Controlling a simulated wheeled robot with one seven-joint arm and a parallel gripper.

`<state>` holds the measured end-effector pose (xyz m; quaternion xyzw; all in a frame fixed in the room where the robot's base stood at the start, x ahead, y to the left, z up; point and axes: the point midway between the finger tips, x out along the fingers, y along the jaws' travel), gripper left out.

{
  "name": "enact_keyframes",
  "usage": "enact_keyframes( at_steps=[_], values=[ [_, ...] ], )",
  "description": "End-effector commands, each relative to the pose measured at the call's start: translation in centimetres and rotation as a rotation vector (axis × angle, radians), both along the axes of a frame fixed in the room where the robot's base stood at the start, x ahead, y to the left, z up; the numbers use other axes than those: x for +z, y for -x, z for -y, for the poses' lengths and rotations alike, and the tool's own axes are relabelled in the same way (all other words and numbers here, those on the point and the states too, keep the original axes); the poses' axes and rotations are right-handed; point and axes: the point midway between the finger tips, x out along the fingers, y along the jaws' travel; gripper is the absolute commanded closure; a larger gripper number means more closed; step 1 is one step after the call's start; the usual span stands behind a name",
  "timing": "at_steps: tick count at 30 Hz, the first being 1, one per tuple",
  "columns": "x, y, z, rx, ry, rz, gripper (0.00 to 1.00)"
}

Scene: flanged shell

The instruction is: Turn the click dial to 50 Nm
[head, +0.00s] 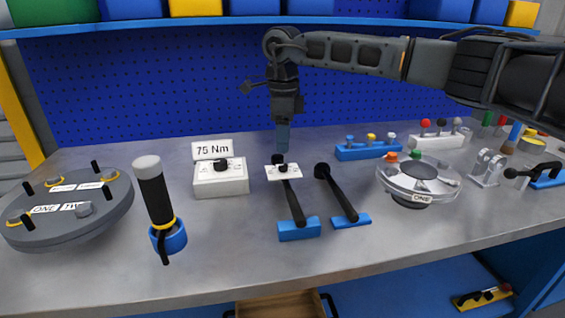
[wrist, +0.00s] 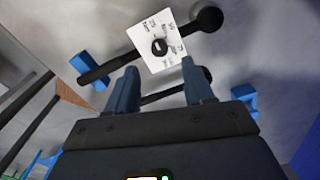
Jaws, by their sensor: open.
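A white square dial plate (head: 284,172) with a small black knob sits on the head of a black wrench (head: 294,205). In the wrist view the dial plate (wrist: 172,60) shows printed marks around its black knob (wrist: 159,46), too small to read surely. My gripper (head: 283,147) points down just above this plate in the head view. In the wrist view my gripper (wrist: 160,78) is open, its two blue fingers apart with nothing between them, and the knob lies beyond the tips. I cannot tell the exact gap. A "75 Nm" sign (head: 212,150) stands behind.
A white box with a black knob (head: 222,180) stands left of the wrench. A second black wrench (head: 338,195) lies close on the right. An upright black-handled tool (head: 154,195) and a grey flanged disc (head: 70,212) are left; a clear-covered round part (head: 418,180) is right.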

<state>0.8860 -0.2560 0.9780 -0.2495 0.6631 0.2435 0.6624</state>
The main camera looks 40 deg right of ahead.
Motion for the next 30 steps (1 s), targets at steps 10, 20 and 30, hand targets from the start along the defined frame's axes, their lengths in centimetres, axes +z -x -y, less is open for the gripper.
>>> enact_keyframes(
  at_steps=[10, 20, 30],
  values=[
    [-5.2, 0.0, -0.1, 0.002, -0.005, 0.000, 0.48],
    [-6.5, 0.0, -0.1, 0.003, -0.003, 0.002, 0.48],
    [-6.5, 0.0, -0.1, 0.003, -0.004, 0.002, 0.68]
  ],
)
